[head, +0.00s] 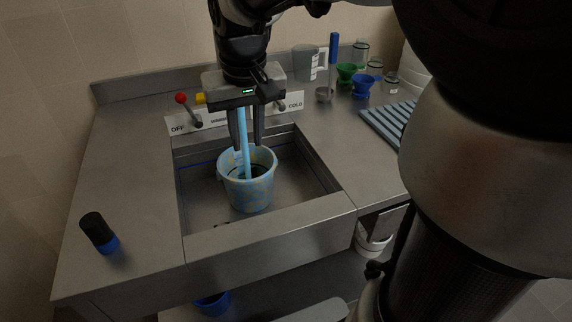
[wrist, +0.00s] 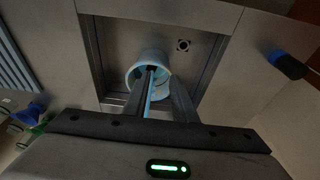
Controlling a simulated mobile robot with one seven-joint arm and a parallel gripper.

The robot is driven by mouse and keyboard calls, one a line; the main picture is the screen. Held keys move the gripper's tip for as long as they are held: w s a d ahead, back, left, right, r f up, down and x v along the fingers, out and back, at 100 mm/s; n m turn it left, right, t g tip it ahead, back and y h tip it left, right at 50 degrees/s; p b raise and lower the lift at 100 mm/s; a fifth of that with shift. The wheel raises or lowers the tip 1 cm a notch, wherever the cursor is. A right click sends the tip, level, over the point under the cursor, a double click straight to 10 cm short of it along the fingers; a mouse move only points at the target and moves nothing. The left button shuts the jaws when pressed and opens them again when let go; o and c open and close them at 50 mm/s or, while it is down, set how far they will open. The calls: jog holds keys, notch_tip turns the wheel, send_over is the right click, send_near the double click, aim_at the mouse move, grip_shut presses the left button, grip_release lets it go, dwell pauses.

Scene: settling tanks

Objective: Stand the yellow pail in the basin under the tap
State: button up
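A pail (head: 246,190), mottled pale blue and cream rather than plain yellow, stands upright in the steel basin (head: 205,205). It also shows in the wrist view (wrist: 134,75). My gripper (head: 248,146) points down above the pail's far side, its two fingers apart, with no grip on the pail visible. A light blue strip, which looks like running water, comes down between the fingers into the pail; it also shows in the wrist view (wrist: 150,84). The tap itself is hidden behind my gripper.
A panel (head: 213,121) marked OFF and COLD carries a red-knobbed lever (head: 181,98). A black-and-blue cylinder (head: 98,232) lies on the left counter. A grey jug (head: 305,61), funnels, jars and a ribbed rack (head: 385,122) occupy the right counter. A blue pail (head: 212,304) sits below.

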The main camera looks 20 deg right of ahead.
jog(key=s+d+t, duration=0.2)
jog(key=s, duration=1.4)
jog(key=shift+d+r+t, duration=0.15)
jog(key=shift+r+t, duration=0.25)
